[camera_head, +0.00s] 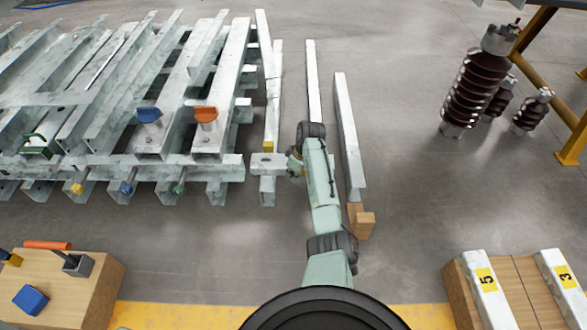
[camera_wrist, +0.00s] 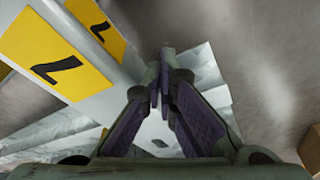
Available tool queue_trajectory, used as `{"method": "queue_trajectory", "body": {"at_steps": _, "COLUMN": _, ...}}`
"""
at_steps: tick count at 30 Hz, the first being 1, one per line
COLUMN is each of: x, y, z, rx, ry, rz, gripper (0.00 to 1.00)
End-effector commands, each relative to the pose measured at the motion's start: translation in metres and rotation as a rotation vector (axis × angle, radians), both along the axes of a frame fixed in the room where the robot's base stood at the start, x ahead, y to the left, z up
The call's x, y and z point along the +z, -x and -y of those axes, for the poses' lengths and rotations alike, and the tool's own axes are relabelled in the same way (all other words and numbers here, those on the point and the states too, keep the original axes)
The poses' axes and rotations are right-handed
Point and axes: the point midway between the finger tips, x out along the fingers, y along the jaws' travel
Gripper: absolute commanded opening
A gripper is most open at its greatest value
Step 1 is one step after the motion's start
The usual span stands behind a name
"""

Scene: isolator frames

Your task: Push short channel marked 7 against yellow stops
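The short channel marked 7 (camera_wrist: 62,50) fills the upper left of the wrist view, a pale metal piece with two yellow labels. My gripper (camera_wrist: 164,84) is just right of it, its two purple-padded fingers drawn together at the tips with nothing visible between them. I cannot tell whether they touch the channel. In the head view my gripper (camera_head: 293,163) is beside a short galvanized piece (camera_head: 267,184) at the frame's right end; its number is unreadable there. A small yellow patch (camera_head: 268,146) shows just above that piece. I cannot tell whether it is a stop.
A galvanized frame stack (camera_head: 100,95) with blue (camera_head: 149,115) and orange (camera_head: 206,114) clamps lies left. A long bar (camera_head: 348,130) on a wooden block (camera_head: 361,220) stands right of my arm. Brown insulators (camera_head: 473,90) stand farther right. Channels marked 5 (camera_head: 487,290) and 3 (camera_head: 566,285) lie lower right.

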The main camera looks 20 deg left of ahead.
Motion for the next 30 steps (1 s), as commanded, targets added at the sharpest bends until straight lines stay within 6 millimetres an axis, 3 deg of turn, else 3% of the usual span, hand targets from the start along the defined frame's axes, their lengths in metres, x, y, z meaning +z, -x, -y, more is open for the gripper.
{"method": "queue_trajectory", "body": {"at_steps": 30, "x": -0.001, "y": -0.020, "z": -0.005, "rx": -0.001, "ry": -0.001, "rz": 0.004, "gripper": 0.00}}
